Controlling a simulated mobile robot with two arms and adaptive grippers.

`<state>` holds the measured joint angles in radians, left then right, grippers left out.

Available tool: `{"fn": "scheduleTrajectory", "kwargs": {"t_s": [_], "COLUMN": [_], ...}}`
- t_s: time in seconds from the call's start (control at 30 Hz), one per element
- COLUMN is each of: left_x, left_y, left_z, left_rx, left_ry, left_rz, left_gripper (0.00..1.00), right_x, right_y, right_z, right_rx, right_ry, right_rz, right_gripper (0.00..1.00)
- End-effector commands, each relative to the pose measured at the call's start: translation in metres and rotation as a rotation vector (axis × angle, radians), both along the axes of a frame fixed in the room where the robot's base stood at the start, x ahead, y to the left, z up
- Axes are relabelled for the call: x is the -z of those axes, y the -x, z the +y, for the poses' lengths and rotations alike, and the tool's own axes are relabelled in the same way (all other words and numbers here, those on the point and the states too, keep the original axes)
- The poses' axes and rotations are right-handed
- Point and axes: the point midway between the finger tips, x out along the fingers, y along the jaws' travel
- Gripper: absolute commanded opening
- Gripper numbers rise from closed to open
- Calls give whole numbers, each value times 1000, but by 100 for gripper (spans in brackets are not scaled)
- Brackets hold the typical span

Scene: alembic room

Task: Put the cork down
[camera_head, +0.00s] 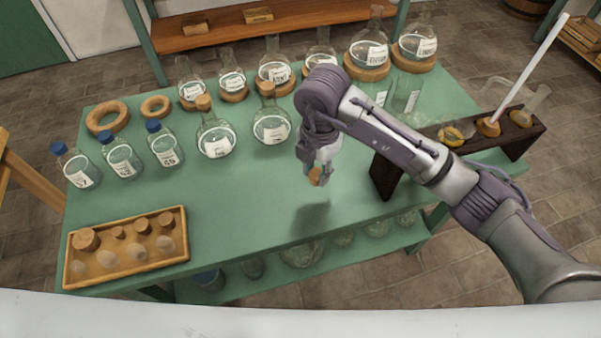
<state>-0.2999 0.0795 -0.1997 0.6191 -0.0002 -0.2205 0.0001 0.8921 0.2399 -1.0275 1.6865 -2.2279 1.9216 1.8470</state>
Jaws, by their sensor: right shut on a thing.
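My right arm comes in from the right, and my right gripper (318,172) points down over the green table (240,210). It is shut on a small brown cork (315,178), which hangs above the bare table top with a shadow below it. The gripper's fingers partly hide the cork. A wooden tray (182,233) at the front left holds several corks and pale rounded stoppers. Two flasks in the middle, one (214,140) and another (271,125), have corks in their necks. My left gripper is not in view.
Three blue-capped bottles (121,160) stand at the left, near two cork rings (107,117). Several labelled flasks on rings line the back. A dark wooden rack (382,175) with a glass rod stands at the right. The table's front middle is clear.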

Motion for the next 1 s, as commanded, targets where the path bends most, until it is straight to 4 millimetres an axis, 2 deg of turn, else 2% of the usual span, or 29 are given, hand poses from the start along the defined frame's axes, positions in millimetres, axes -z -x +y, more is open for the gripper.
{"fn": "scheduleTrajectory", "kwargs": {"t_s": [0.1, 0.23, 0.37, 0.6, 0.97, 1.0], "left_x": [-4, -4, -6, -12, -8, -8], "left_y": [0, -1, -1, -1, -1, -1], "left_z": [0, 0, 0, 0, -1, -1], "left_rx": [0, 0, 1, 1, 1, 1], "left_ry": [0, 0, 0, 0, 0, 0], "left_rz": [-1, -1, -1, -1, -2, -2], "left_gripper": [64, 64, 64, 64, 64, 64], "right_x": [11, 19, 26, 58, 64, 64], "right_y": [-7, -11, -12, -12, -12, -12], "right_z": [20, 30, 31, 31, 31, 31], "right_rx": [1, -1, 0, 0, -1, -1], "right_ry": [0, 1, 1, 2, 1, 0], "right_rz": [1, 0, 1, 1, -1, -1], "right_gripper": [0, 0, 0, 0, 0, 33]}}
